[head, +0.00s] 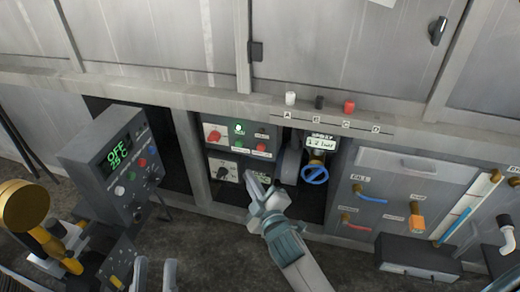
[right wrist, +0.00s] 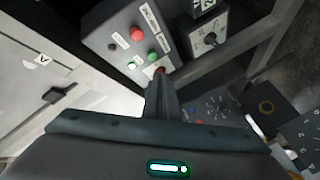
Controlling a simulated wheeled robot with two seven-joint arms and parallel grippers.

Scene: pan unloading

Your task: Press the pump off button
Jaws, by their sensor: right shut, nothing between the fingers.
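The pump panel (head: 213,152) is a small grey panel under the ledge, with a red knob (head: 214,135), a green button (head: 238,144) and a red button (head: 261,147). Its labels are too small to read. In the right wrist view the red button (right wrist: 160,70) sits at the tip of my right gripper (right wrist: 160,80), partly hidden by it; contact cannot be told. My right gripper (head: 253,178) is shut and empty, its tips below the red button in the head view. My left gripper (head: 154,273) is low at the left, fingers apart, away from the panel.
A control box (head: 110,155) with a lit green OFF display stands at the left. A black knob (head: 222,172) is below the pump panel. A blue valve handle (head: 314,175) is right of my right gripper. A ledge (head: 225,115) runs above.

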